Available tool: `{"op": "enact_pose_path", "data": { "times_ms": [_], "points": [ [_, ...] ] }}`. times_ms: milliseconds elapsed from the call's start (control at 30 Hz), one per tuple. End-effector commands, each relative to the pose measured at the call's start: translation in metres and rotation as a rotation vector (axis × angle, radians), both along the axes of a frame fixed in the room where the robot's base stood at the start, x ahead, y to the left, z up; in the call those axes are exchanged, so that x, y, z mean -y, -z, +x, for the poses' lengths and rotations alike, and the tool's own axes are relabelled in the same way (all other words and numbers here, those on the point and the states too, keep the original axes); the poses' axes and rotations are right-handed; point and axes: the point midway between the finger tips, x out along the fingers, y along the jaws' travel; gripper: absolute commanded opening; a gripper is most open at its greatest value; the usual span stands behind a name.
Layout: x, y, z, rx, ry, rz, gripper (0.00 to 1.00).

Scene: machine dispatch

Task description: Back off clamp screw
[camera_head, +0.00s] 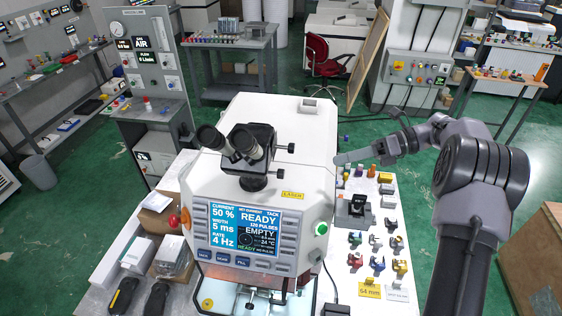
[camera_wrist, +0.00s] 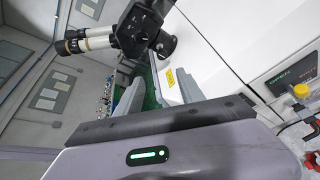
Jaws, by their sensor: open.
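My gripper (camera_head: 341,159) is at the right side of the white machine (camera_head: 290,125), above the bench top, with its fingers pointing left. In the wrist view its two fingers (camera_wrist: 160,88) are apart with nothing between them. A lit work chamber (camera_head: 240,298) opens at the machine's lower front. Small metal parts of a fixture (camera_head: 272,296) show inside it, cut off by the bottom edge of the picture. I cannot tell which part is the clamp screw. My gripper is well above and behind the chamber, touching nothing there.
Microscope eyepieces (camera_head: 228,145) rise from the machine, and also show in the wrist view (camera_wrist: 88,40). The display (camera_head: 243,228) reads READY and EMPTY. Several coloured small clamps (camera_head: 378,264) and a black device (camera_head: 354,207) crowd the right bench. A yellow 54 mm tag (camera_head: 370,290) lies in front.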

Motion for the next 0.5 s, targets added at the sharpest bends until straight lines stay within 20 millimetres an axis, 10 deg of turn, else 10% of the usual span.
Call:
{"op": "enact_pose_path", "data": {
  "times_ms": [167, 500],
  "points": [
    [0.004, 0.012, 0.007, -0.074, 0.036, 0.063, 0.46],
    [-0.069, 0.029, 0.006, -0.074, 0.032, 0.063, 0.46]
  ]
}}
